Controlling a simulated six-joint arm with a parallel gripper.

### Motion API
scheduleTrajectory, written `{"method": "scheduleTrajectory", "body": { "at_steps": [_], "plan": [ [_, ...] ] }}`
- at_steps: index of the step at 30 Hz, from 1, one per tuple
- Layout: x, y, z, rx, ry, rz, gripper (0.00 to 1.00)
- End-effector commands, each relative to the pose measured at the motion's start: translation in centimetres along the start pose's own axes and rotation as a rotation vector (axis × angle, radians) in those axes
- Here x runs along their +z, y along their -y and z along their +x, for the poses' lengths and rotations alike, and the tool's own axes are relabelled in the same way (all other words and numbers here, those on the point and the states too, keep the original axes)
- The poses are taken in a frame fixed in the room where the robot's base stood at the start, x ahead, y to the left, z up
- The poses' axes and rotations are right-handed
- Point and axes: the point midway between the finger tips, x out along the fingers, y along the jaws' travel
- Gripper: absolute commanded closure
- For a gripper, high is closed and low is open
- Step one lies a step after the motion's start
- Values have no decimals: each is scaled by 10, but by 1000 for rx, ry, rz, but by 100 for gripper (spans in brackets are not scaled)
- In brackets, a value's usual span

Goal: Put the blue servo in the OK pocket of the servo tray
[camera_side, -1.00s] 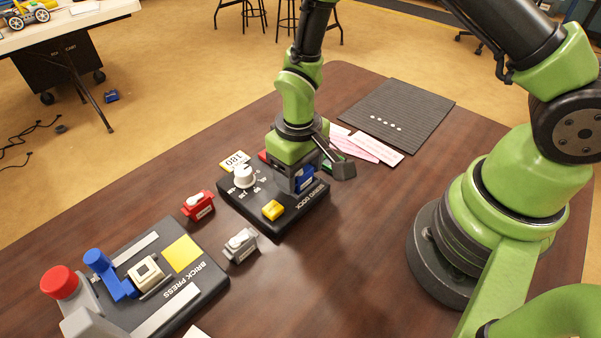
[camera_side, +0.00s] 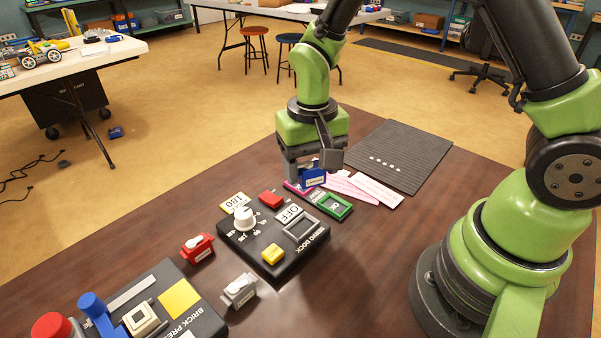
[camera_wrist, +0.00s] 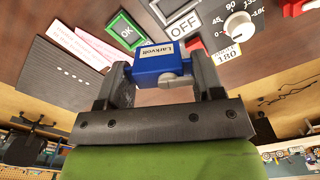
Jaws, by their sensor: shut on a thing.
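My gripper (camera_side: 312,165) is shut on the blue servo (camera_side: 312,177) and holds it in the air above the servo tray. In the wrist view, the blue servo (camera_wrist: 160,62) sits between the two fingers (camera_wrist: 165,80), with a white label and a grey horn. The servo tray shows a green-framed OK pocket (camera_side: 335,206) at its near right end and a magenta part (camera_side: 292,187) at its far end, partly behind the gripper. The OK pocket (camera_wrist: 126,31) also shows in the wrist view, and no servo is seen in it.
The servo dock (camera_side: 275,240) stands just in front of the tray, its grey socket (camera_side: 301,226) empty. A red servo (camera_side: 198,247) and a grey servo (camera_side: 239,290) stand near the brick press (camera_side: 165,305). Pink slips (camera_side: 375,190) and a dark mat (camera_side: 400,150) lie beyond the tray.

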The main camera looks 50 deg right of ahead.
Motion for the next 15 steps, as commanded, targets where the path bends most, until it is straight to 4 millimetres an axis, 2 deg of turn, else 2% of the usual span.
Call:
{"method": "scheduleTrajectory", "body": {
  "at_steps": [3, 9, 15],
  "plan": [
    [-9, -22, 11, 3, 4, 327, 62],
    [-18, -51, 25, 2, 2, 807, 62],
    [-21, -66, 32, 1, 1, 1062, 62]
  ]
}}
